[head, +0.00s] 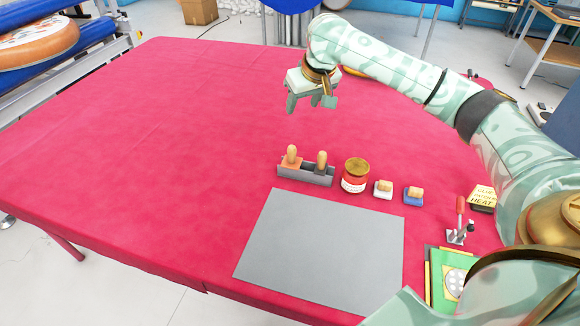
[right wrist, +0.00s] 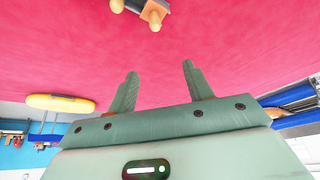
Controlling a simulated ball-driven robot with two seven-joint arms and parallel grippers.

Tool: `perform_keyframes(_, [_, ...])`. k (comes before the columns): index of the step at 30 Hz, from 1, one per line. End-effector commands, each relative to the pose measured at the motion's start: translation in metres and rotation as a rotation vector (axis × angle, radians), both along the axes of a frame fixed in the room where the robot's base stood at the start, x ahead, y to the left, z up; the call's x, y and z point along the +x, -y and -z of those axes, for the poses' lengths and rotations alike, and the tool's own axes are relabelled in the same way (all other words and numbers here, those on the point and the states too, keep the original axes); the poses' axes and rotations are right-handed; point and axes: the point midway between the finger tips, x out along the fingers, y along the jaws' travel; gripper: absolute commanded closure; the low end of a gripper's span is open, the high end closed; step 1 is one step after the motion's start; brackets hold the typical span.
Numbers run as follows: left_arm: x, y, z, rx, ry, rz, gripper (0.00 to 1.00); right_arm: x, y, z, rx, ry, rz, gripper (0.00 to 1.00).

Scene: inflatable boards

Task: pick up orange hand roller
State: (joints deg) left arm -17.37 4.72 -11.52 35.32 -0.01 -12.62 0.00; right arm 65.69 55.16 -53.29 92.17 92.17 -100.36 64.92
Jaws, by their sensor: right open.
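The orange hand roller (head: 291,157), with a pale wooden handle, stands upright in the left slot of a grey holder (head: 305,176) on the red table. A dark tool with a wooden knob (head: 321,162) stands beside it. My right gripper (head: 310,103) is open and empty above the table, beyond the holder and apart from it. In the right wrist view its two fingers (right wrist: 160,70) are spread with only red cloth between them. My left gripper is not in view.
Right of the holder stand a red-and-white tin (head: 355,176) and two small wooden-handled blocks (head: 383,189) (head: 413,196). A grey sheet (head: 322,250) lies in front. A red-handled clamp (head: 460,215) is farther right. The table's left side is clear.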

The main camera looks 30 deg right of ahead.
Motion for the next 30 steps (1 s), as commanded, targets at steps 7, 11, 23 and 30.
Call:
perform_keyframes(7, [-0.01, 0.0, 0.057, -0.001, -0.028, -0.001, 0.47, 0.005, 0.0, 0.076, 0.0, -0.033, -0.001, 0.49])
perform_keyframes(11, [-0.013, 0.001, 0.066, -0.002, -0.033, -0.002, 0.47, 0.01, 0.0, 0.091, 0.0, -0.036, -0.002, 0.49])
perform_keyframes(23, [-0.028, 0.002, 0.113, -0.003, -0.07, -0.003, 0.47, 0.043, 0.003, 0.173, 0.0, -0.037, -0.001, 0.49])
perform_keyframes(30, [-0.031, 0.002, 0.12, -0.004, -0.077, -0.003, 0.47, 0.05, 0.005, 0.184, -0.001, -0.034, -0.001, 0.49])
